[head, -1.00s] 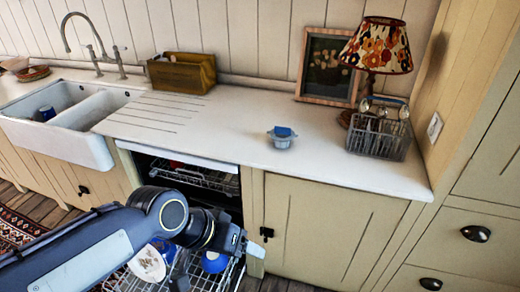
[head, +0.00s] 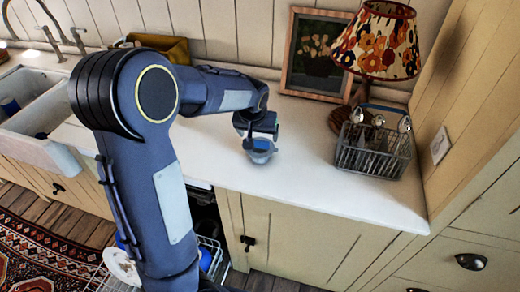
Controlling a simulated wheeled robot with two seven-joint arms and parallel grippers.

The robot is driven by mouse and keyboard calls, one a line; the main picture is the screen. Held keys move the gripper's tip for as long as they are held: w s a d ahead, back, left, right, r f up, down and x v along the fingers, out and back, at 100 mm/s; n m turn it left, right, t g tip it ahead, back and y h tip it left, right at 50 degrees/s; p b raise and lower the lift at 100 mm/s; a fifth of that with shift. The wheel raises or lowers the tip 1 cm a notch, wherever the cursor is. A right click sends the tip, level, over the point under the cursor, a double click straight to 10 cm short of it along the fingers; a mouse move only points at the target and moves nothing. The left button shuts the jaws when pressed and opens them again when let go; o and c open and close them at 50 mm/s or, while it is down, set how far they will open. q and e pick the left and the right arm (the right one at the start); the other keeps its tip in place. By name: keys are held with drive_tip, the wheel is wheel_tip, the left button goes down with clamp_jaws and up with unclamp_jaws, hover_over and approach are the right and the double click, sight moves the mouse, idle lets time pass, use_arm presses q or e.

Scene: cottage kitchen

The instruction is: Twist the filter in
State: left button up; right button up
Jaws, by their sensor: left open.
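The filter (head: 260,156) is a small grey cup-shaped piece on the white worktop (head: 310,195). Its lower grey part shows, and its upper part is mostly hidden by my left gripper (head: 260,141). My left gripper is open and reaches over the top of the filter from above; I cannot tell whether its fingers touch it. The dishwasher under the worktop is open, and part of its lower rack (head: 210,250) shows behind my left arm, with a pale patterned plate (head: 122,266) and a blue item. The filter's seat is not visible. My right gripper is not in view.
A wire cutlery basket (head: 372,160) with several spoons stands to the right of the filter. A floral lamp (head: 380,42) and a framed picture (head: 318,60) stand behind. The sink (head: 38,150) is at the left. The worktop front right of the filter is clear.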

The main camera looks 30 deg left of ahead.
sight(260, 141)
use_arm(q)
drive_tip(key=x, duration=0.4)
drive_tip(key=shift+s+d+p, duration=0.1)
drive_tip(key=shift+d+p, duration=0.05)
drive_tip(key=shift+p, duration=0.15)
drive_tip(key=c, duration=1.4)
